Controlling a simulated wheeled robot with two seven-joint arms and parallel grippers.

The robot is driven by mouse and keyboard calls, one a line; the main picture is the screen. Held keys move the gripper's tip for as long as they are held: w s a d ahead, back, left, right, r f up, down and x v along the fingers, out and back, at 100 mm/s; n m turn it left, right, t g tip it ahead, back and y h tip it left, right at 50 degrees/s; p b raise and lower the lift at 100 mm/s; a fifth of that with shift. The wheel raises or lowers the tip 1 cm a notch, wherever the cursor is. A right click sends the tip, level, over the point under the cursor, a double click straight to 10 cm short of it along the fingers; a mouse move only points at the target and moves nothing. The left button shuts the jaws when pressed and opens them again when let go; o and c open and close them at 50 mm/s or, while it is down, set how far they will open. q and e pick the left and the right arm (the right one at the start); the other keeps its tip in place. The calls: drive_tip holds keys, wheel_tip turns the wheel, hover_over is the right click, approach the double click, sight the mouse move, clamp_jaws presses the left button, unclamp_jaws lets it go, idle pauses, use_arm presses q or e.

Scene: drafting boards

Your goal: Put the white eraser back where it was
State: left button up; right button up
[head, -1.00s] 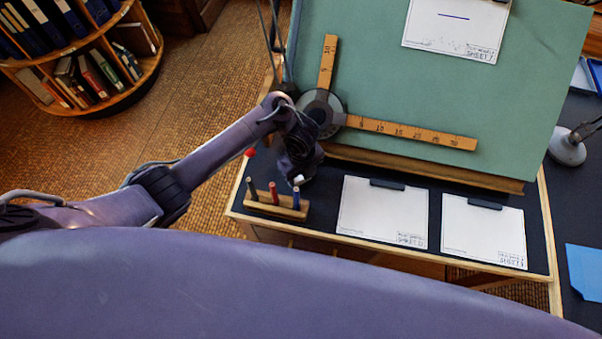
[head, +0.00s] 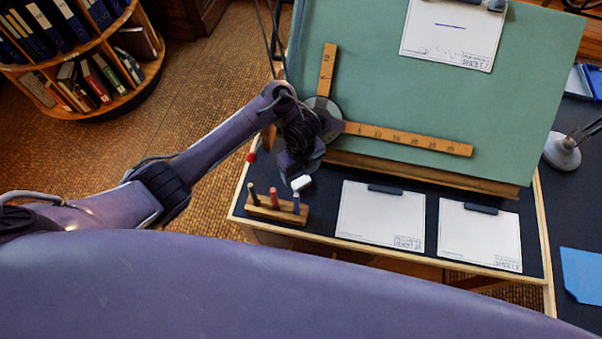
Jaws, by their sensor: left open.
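The white eraser (head: 301,182) lies on the dark desk top, just behind the right end of the wooden pen holder (head: 272,212). My left gripper (head: 298,168) is open, right beside the eraser on its far side and partly over it from this view. The fingertips are small and dark, so I cannot tell whether they touch the eraser. My right gripper is not in view.
The pen holder carries a dark, a red and a blue marker. Two white sheets with black clips (head: 381,213) (head: 479,235) lie to the right. The tilted green board (head: 400,100) with its wooden rulers (head: 410,138) rises behind my gripper. A lamp (head: 562,152) stands at right.

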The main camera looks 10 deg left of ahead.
sight(301, 180)
use_arm(q)
wheel_tip(301, 180, up, 7)
drive_tip(key=p, duration=0.5)
drive_tip(key=shift+a, duration=0.1)
idle(0.3)
